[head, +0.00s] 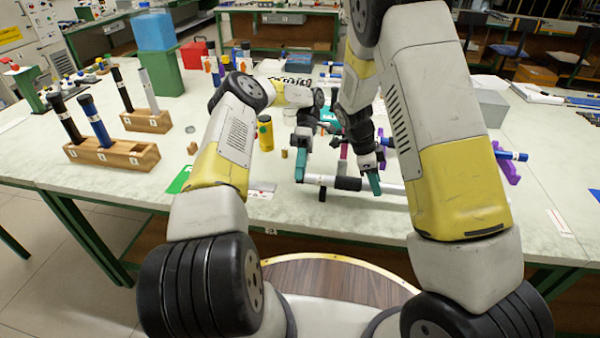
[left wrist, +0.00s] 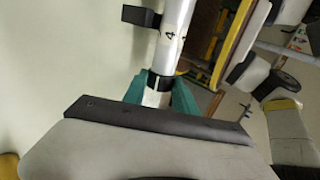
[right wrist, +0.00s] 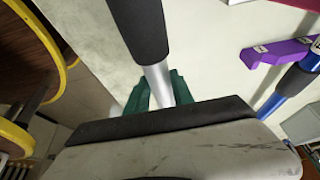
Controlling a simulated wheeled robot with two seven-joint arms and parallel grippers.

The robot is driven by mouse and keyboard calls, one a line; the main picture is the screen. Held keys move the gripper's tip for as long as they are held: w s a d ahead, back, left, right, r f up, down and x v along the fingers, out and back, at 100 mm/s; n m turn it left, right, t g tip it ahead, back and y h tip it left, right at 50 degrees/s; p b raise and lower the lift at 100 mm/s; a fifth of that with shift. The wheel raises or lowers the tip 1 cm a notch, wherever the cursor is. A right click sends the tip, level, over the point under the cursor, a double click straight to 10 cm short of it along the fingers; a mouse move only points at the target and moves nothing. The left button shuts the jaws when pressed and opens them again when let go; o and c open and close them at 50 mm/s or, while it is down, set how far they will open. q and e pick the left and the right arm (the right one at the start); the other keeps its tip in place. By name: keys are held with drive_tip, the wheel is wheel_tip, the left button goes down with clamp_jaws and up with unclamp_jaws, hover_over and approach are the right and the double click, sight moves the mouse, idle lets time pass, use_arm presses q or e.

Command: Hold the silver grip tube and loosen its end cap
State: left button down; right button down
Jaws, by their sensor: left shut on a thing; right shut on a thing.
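The silver grip tube (head: 394,188) lies level near the table's front edge, with a black grip sleeve (head: 347,184) around its middle. My left gripper (head: 301,171) is shut on the tube's left end. In the left wrist view its teal fingers (left wrist: 158,98) close around a silver end piece, the end cap (left wrist: 155,97), beside a dark ring. A label "4" is on the tube (left wrist: 172,32). My right gripper (head: 373,182) is shut on the bare tube to the right of the sleeve; the right wrist view shows this too (right wrist: 160,92). The cap's contact with the tube is partly hidden by the fingers.
A black support (head: 322,192) stands by the tube near its left end. A purple rack (head: 507,164) with a blue tube is to the right. A yellow can (head: 265,134) and small wooden cylinder (head: 284,153) stand left. Wooden racks (head: 110,154) hold upright tubes at far left.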

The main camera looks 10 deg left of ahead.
idle(0.3)
use_arm(q)
drive_tip(key=c, duration=1)
unclamp_jaws()
drive_tip(key=shift+o, duration=0.2)
